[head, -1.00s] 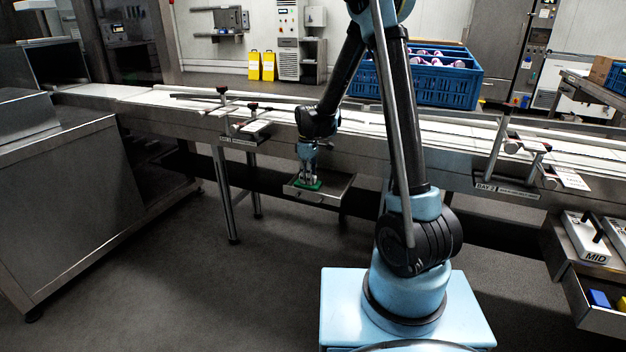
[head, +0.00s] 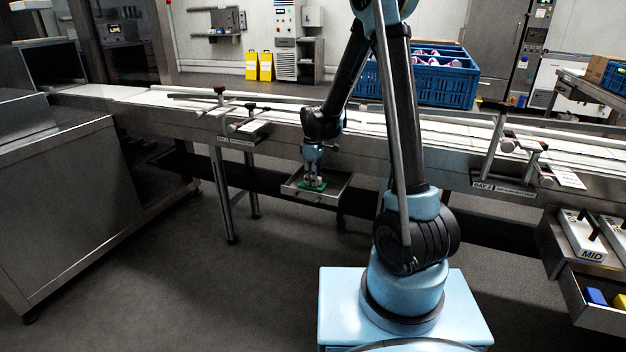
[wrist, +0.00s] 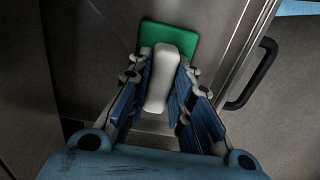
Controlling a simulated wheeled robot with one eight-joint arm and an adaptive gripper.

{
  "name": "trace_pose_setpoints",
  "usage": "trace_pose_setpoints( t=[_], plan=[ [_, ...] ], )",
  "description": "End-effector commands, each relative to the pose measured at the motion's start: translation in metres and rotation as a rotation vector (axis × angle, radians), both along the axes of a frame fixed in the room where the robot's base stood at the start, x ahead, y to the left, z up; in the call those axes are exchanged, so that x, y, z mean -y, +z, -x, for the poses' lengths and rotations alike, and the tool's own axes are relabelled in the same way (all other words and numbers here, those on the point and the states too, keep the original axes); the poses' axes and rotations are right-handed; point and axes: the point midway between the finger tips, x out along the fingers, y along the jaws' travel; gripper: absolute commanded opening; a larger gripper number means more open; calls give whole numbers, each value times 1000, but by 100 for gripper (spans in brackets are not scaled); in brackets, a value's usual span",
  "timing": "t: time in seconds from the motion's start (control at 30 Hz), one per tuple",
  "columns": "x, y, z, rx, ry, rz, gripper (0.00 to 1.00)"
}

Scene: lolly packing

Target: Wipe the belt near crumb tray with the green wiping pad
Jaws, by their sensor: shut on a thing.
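The green wiping pad (wrist: 188,36) has a pale grip block (wrist: 158,78) on top, which sits between the fingers of my gripper (wrist: 160,95) in the wrist view. My gripper is shut on this grip. In the head view my gripper (head: 313,180) points down with the green pad (head: 318,185) at its tip, over the crumb tray (head: 334,196). I cannot tell whether the pad touches the tray. The belt (head: 275,115) runs behind and above the tray. Part of the pad is hidden under the fingers.
A blue crate (head: 445,84) with wrapped items stands behind the belt. Clamp posts with knobs (head: 220,92) rise at the belt's edge to the left, and others (head: 508,145) to the right. A drawer (head: 597,312) with blue and yellow things is at lower right. The floor at left is clear.

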Motion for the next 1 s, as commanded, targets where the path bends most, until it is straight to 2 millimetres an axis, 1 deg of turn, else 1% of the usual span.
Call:
trace_pose_setpoints(
  t=[0.27, 0.7, 1.0],
  plan=[
    [7, -2, 3, -2, -2, 6, 0],
    [31, 0, 11, -2, -2, 5, 0],
    [31, 1, 12, -1, -1, 4, 0]
  ],
)
